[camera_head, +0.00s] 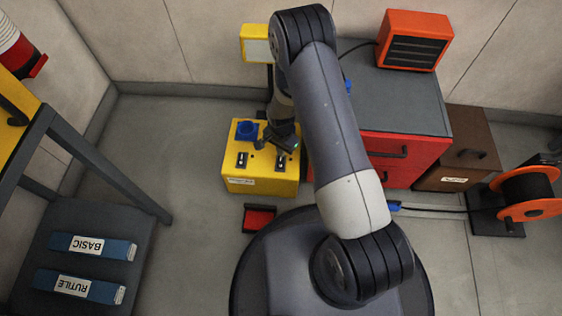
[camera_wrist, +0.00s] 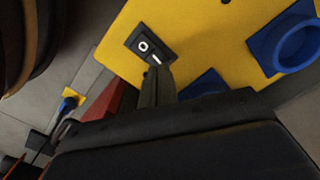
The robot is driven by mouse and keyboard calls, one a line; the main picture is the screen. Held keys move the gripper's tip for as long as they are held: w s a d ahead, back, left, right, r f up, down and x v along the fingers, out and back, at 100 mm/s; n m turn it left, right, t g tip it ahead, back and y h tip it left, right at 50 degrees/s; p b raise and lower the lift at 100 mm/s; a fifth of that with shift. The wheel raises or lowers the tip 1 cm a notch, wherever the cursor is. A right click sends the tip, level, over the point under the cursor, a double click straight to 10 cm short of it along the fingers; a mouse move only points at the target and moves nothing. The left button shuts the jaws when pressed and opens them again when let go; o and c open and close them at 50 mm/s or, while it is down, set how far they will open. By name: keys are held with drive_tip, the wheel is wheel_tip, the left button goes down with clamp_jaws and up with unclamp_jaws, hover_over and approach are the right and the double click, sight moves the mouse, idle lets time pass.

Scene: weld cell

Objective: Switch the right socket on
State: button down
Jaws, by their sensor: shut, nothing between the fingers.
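The yellow socket box (camera_head: 260,185) stands on the floor in the head view. One blue socket (camera_head: 246,130) is at its upper left, with the left switch (camera_head: 242,160) below it. The right switch (camera_head: 281,161) is partly covered by my gripper (camera_head: 278,148). In the wrist view a black rocker switch (camera_wrist: 145,45), marked with a circle and a bar, sits in the yellow top. My gripper (camera_wrist: 157,75) is shut and empty, its tips at the bar end of this rocker; I cannot tell whether they touch. Two blue sockets show, one (camera_wrist: 297,45) clear, another (camera_wrist: 205,85) partly hidden.
A red drawer cabinet (camera_head: 405,158) stands close on the right, with an orange heater-like box (camera_head: 414,40) on top. A small red tray (camera_head: 259,218) lies in front of the box. A cable reel (camera_head: 525,193) stands far right. Floor left of the box is clear.

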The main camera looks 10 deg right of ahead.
drive_tip(key=shift+f+b, duration=0.95)
drive_tip(key=shift+f, duration=0.2)
idle(0.9)
drive_tip(key=shift+r, duration=0.15)
drive_tip(key=shift+r+p, duration=2.2)
drive_tip(key=shift+r, duration=1.25)
drive_tip(key=shift+f, duration=0.2)
wheel_tip(320, 180, down, 7)
drive_tip(key=b, duration=0.4)
drive_tip(key=shift+r, duration=0.25)
drive_tip(key=shift+r, duration=0.1)
